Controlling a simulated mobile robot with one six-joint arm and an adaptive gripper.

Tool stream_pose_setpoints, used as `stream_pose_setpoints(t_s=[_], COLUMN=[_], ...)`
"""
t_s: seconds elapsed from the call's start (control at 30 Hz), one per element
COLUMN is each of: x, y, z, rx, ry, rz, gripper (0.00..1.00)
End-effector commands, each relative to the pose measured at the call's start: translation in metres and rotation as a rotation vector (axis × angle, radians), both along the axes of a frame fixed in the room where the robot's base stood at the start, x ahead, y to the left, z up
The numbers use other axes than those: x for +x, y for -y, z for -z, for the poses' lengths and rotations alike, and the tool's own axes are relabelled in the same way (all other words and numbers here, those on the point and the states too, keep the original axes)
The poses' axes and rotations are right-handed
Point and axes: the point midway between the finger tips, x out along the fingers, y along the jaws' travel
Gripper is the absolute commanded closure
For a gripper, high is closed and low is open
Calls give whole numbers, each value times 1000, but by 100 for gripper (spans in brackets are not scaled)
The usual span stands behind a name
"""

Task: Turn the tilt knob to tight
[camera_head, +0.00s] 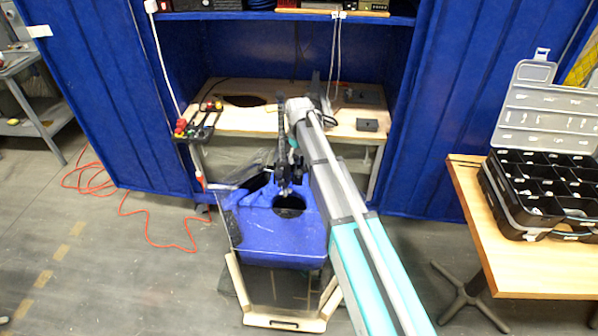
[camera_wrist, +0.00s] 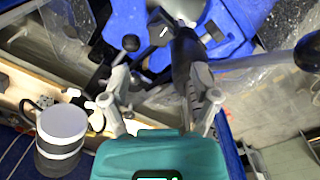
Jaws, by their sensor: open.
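A black thruster with a dark upright shaft (camera_head: 283,140) stands at the blue tank (camera_head: 270,235) in the head view. In the wrist view, the thruster's black bracket (camera_wrist: 185,55) lies ahead of my gripper (camera_wrist: 161,80). A round black knob (camera_wrist: 131,42) sits by the left finger, and a dark part with a white mark (camera_wrist: 160,32) lies farther ahead. I cannot tell for sure which is the tilt knob. My gripper is open, with no knob seen between its fingers. In the head view, my arm hides most of the gripper.
A wooden bench (camera_head: 240,118) inside the blue cabinet stands behind the tank. A parts case (camera_head: 545,185) is on the right table (camera_head: 515,270). An orange cable (camera_head: 150,215) lies on the floor.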

Motion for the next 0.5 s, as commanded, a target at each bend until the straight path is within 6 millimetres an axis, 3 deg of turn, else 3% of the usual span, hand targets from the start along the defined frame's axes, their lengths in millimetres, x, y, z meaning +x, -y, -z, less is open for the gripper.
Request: stream_pose_setpoints(t_s=[0.5], x=[0], y=[1], z=[42], rx=[0], ry=[0], rz=[2], gripper=[22])
